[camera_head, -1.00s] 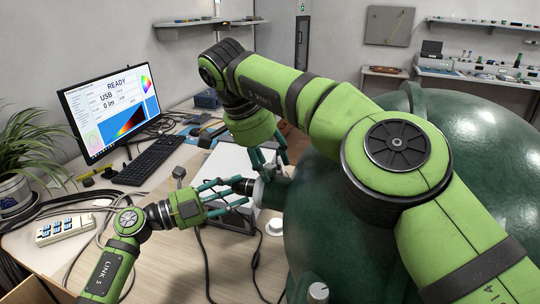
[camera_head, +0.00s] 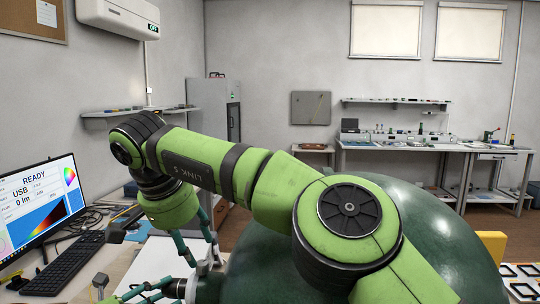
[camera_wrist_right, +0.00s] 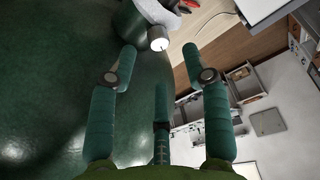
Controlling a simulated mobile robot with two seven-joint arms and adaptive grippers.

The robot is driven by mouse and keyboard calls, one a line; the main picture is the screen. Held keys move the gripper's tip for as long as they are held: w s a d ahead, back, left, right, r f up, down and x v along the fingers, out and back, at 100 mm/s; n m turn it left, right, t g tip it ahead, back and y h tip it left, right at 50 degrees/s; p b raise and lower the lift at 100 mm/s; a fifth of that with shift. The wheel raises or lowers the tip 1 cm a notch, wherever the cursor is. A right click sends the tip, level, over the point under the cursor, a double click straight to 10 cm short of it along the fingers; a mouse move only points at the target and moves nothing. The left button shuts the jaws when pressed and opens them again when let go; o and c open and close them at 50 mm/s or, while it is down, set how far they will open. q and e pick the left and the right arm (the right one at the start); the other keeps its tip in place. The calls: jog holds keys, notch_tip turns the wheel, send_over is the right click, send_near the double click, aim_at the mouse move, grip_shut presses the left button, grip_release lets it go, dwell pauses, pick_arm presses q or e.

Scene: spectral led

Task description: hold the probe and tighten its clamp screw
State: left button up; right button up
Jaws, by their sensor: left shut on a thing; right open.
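My left gripper (camera_head: 160,288) is at the bottom of the head view, partly cut off by the frame. It is shut on the probe, whose dark body is barely visible there, beside a pale collar (camera_head: 178,290) at the side of the large dark green sphere (camera_head: 400,225). My right gripper (camera_head: 200,248) points down just above that collar, fingers apart. In the right wrist view its fingers (camera_wrist_right: 158,60) are open and empty. A small grey cylindrical knob with a bright end (camera_wrist_right: 158,38), seemingly the clamp screw, lies just beyond the fingertips; I cannot tell whether they touch it.
The green sphere (camera_wrist_right: 40,95) fills the left of the right wrist view. A monitor (camera_head: 40,205) and keyboard (camera_head: 62,265) stand on the desk at the left. A bench (camera_head: 415,147) with small equipment stands along the far wall.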

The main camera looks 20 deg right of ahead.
jog(key=v, duration=0.7)
jog(key=w+d+r+m+y, duration=0.1)
jog(key=d+r+m+y, duration=0.7)
jog(key=m, duration=0.7)
jog(key=w+d+r+m+y, duration=0.1)
jog(key=d+r+m+y, duration=0.6)
jog(key=m+y, duration=0.5)
jog(key=d+m, duration=0.1)
jog(key=m, duration=0.3)
jog(key=shift+w+d+r, duration=0.35)
jog(key=shift+w, duration=0.05)
